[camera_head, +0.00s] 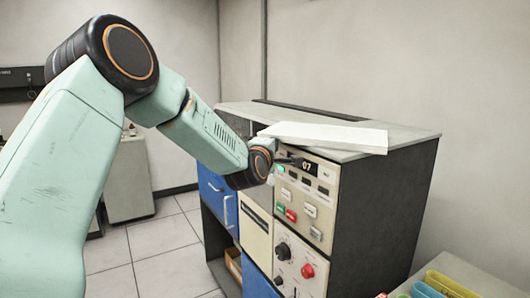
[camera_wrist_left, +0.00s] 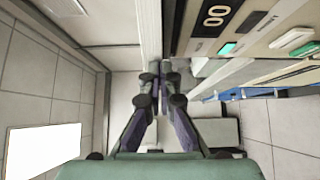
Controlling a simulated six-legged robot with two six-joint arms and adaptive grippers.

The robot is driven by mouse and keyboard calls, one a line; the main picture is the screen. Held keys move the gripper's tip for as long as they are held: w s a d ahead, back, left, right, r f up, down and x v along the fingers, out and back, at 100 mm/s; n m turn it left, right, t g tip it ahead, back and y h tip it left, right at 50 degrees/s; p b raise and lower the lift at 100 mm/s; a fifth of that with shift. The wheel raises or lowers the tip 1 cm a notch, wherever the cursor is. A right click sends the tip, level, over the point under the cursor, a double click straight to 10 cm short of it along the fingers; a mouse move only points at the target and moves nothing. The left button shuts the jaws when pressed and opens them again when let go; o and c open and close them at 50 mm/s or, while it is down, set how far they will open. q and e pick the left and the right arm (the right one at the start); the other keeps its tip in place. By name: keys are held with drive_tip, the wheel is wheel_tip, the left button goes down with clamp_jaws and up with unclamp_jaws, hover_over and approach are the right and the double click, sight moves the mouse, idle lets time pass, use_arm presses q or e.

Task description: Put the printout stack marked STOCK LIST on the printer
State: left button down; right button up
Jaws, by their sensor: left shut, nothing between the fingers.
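A flat white printout stack (camera_head: 325,136) lies on the grey top of a dark cabinet-like machine (camera_head: 400,150), reaching its front edge. No STOCK LIST marking is readable on it. I cannot tell for sure whether this machine is the printer. My left gripper (camera_head: 286,160) is in front of the upper control panel, just below the near left part of the stack. In the left wrist view, its fingers (camera_wrist_left: 161,72) are together and empty, close beside the panel (camera_wrist_left: 240,30). Whether they touch the machine cannot be told. My right gripper is not in view.
The machine's front has buttons, a display, knobs (camera_head: 307,270) and blue drawers (camera_head: 217,193). A grey cabinet (camera_head: 130,180) stands at the back left. Tiled floor (camera_head: 160,240) lies open between.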

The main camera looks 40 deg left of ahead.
use_arm(q)
drive_tip(key=w, duration=0.1)
drive_tip(key=w+d+b, duration=0.1)
drive_tip(key=w, duration=0.1)
drive_tip(key=shift+w+d+f, duration=0.25)
drive_tip(key=shift+w+d, duration=0.1)
drive_tip(key=shift+d, duration=0.05)
drive_tip(key=shift+s+r, duration=0.1)
drive_tip(key=shift+r, duration=0.05)
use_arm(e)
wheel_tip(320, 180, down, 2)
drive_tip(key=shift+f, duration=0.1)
use_arm(q)
drive_tip(key=shift+s, duration=0.1)
drive_tip(key=shift+a, duration=0.1)
